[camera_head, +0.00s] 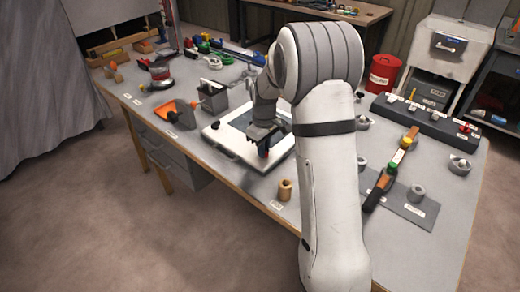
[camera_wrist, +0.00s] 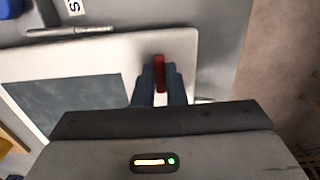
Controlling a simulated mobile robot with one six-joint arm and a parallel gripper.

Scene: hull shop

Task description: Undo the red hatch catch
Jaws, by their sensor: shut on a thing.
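The hatch (camera_head: 228,136) is a white-framed panel with a dark pane, lying on the workbench; in the wrist view its white frame (camera_wrist: 110,45) and dark pane (camera_wrist: 60,100) fill the left side. The red catch (camera_wrist: 160,72) stands at the frame's right part in the wrist view. My gripper (camera_wrist: 160,85) is shut on the catch, one dark finger on each side of it. In the head view my gripper (camera_head: 263,146) is over the near edge of the hatch, and the catch is mostly hidden between the fingers.
A wooden cylinder (camera_head: 285,190) stands near the bench's front edge, close to the hatch. A grey bin (camera_head: 213,98) and an orange scoop (camera_head: 178,110) are left of the hatch. A grey mat (camera_head: 400,203) with a long tool lies to the right of my arm.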

